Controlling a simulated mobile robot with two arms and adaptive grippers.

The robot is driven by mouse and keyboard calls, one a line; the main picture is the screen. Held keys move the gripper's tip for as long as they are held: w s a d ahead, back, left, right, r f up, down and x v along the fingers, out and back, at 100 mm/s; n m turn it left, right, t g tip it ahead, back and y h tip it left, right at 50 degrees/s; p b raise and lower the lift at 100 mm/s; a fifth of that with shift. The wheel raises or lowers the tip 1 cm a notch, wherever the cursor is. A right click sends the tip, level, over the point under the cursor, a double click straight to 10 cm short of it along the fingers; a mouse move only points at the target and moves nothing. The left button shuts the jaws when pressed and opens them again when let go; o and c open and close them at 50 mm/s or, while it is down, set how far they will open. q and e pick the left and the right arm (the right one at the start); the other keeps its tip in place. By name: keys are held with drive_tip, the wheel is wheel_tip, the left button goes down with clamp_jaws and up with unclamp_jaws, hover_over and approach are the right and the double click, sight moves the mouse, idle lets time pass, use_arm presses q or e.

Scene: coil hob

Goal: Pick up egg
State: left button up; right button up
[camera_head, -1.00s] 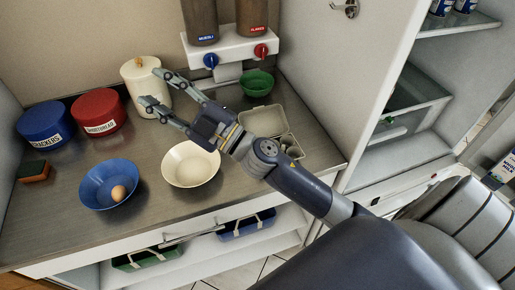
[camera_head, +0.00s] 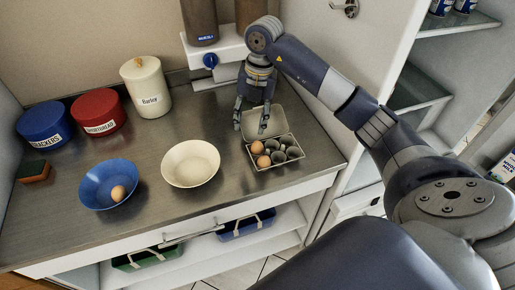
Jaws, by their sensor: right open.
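An open egg carton (camera_head: 287,163) stands on the right of the counter. Two brown eggs sit in its left cells, a rear egg (camera_head: 257,147) and a front egg (camera_head: 263,162). Its other cells look empty. Another brown egg (camera_head: 118,193) lies in the blue bowl (camera_head: 95,190) at the left. My right gripper (camera_head: 250,130) points down with its fingers apart at the carton's raised lid, just behind the eggs. It holds nothing. My left gripper is not in view.
A cream bowl (camera_head: 191,164) stands between the blue bowl and the carton. A white Barley canister (camera_head: 146,87), a red tin (camera_head: 98,112) and a blue tin (camera_head: 46,125) line the back. A dispenser (camera_head: 212,50) hangs behind my gripper. A sponge (camera_head: 33,171) lies far left.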

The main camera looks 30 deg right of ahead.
drive_tip(key=d, duration=0.2)
drive_tip(key=h+p, duration=0.1)
drive_tip(key=p, duration=0.1)
hover_over(259, 143)
drive_tip(key=shift+m, duration=0.4)
drive_tip(key=f, duration=0.5)
drive_tip(key=shift+w, duration=0.2)
drive_tip(key=shift+f, duration=0.2)
wheel_tip(259, 143, down, 4)
drive_tip(key=shift+r+p, duration=0.2)
drive_tip(key=shift+p, duration=0.8)
drive_tip(key=shift+f, duration=0.5)
drive_tip(key=shift+s, duration=0.1)
drive_tip(key=shift+s+a+f, duration=0.1)
drive_tip(key=shift+f, duration=0.05)
drive_tip(key=c, duration=1)
